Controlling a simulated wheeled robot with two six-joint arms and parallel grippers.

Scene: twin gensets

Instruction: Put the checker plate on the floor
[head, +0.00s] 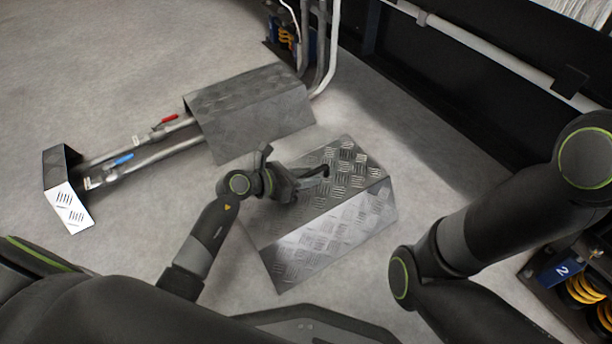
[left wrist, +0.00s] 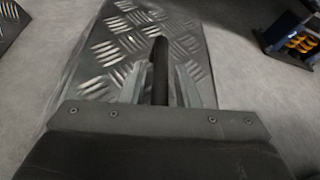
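The checker plate (head: 352,220) is a bent, silvery metal cover with a raised tread pattern, in the middle of the head view. Its front face slopes down toward the grey floor; I cannot tell whether all its lower edges touch the floor. My left gripper (head: 314,178) is over its top face, at a black handle. My right gripper is out of view.
A similar cover (head: 250,108) sits over pipes behind, with red (head: 165,121) and blue (head: 124,159) valve levers. A small bent plate (head: 69,190) covers the pipe ends at left. A dark genset frame (head: 450,90) runs along the right. Open floor (head: 90,60) lies at upper left.

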